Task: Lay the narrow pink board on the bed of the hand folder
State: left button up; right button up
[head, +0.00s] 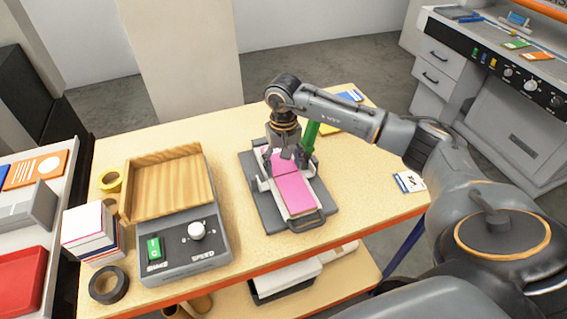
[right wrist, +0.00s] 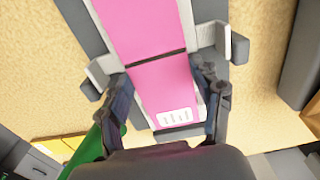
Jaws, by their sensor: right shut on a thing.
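The narrow pink board (head: 294,192) lies lengthwise along the bed of the hand folder (head: 262,208), between its pale side guides. A dark crease line crosses it. In the right wrist view the pink board (right wrist: 135,25) has a white label at its near end, and the folder (right wrist: 208,10) shows beneath it. My right gripper (head: 287,160) is shut on the board at its far end, one finger on each long side; it also shows in the right wrist view (right wrist: 165,88). Whether the board rests fully on the bed is hard to tell. My left gripper is out of view.
A green upright piece (head: 309,137) stands close beside my right gripper. A shaker with a wooden tray (head: 170,185) is left of the folder. Bare table (head: 355,190) lies right of the folder.

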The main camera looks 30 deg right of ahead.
jog(key=o, duration=1.3)
jog(key=shift+c, duration=0.2)
notch_tip(320, 180, up, 12)
